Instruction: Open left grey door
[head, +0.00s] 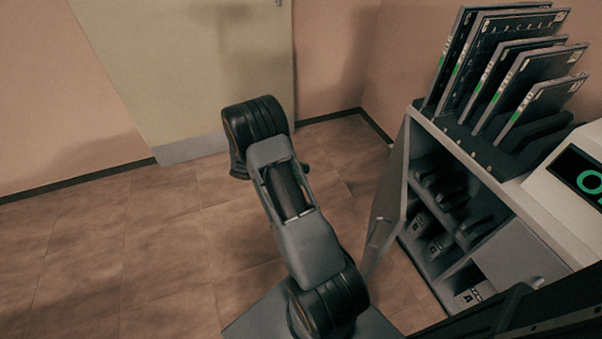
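The left grey door (388,205) of the cabinet (408,160) stands swung outward, away from the cabinet's front. It shows as a narrow upright panel left of the opening. Behind it, the open compartment shows shelves with dark objects (450,195). Another grey door (520,262) covers the lower right part of the cabinet front and looks closed. My arm's links rise through the middle of the view, left of the open door. My gripper does not show, so its place relative to the door cannot be seen.
On the cabinet top stand several dark panels (510,60) in a rack, beside a white device (570,180) with a dark display. A pale room door (190,60) is in the back wall. The tiled floor (130,250) at left is clear.

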